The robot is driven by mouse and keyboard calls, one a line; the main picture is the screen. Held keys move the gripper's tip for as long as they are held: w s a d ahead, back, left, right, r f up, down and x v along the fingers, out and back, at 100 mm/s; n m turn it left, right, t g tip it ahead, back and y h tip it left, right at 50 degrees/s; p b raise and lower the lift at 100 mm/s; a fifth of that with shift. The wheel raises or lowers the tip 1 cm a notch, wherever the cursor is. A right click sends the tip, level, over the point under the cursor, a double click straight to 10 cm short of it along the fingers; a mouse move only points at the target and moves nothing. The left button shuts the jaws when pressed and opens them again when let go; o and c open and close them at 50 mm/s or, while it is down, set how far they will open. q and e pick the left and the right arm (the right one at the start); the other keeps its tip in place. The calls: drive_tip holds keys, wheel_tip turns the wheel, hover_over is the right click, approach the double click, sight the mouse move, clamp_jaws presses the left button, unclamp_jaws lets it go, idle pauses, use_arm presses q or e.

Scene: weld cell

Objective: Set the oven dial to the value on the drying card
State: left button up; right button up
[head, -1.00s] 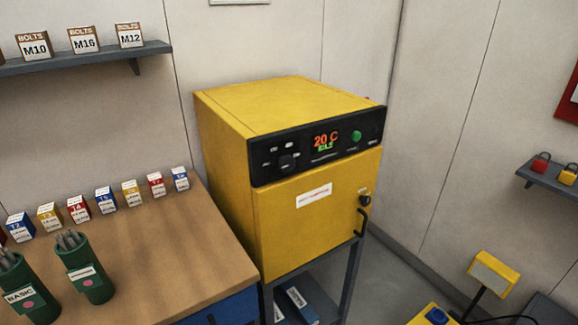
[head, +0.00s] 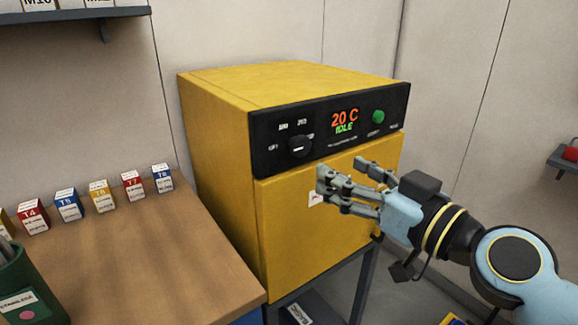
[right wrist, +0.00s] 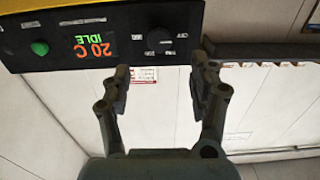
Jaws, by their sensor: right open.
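The yellow oven (head: 215,140) stands right of the workbench. Its black panel carries the round black dial (head: 299,146), with small markings around it too blurred to read surely. The display (head: 345,120) reads "20 C IDLE". My right gripper (head: 342,172) is open and empty in front of the oven door, below and right of the dial. In the right wrist view the panel appears upside down; the dial (right wrist: 160,40) lies beyond the open fingers (right wrist: 161,75), apart from them. No drying card is recognisable. My left gripper is not in view.
A green button (head: 378,117) sits right of the display. The wooden bench (head: 150,260) on the left holds several small boxes and a green container (head: 25,285).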

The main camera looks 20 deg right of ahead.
sight(303, 148)
drive_tip(key=p+x, duration=0.2)
drive_tip(key=x, duration=0.7)
drive_tip(key=shift+w+r+p, duration=0.1)
drive_tip(key=shift+r+p, duration=0.05)
drive_tip(key=shift+p, duration=0.25)
drive_tip(key=shift+w+a, duration=0.25)
drive_tip(key=shift+w, duration=0.35)
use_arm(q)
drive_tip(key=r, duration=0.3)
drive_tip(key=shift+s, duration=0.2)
use_arm(e)
drive_tip(key=c, duration=1.2)
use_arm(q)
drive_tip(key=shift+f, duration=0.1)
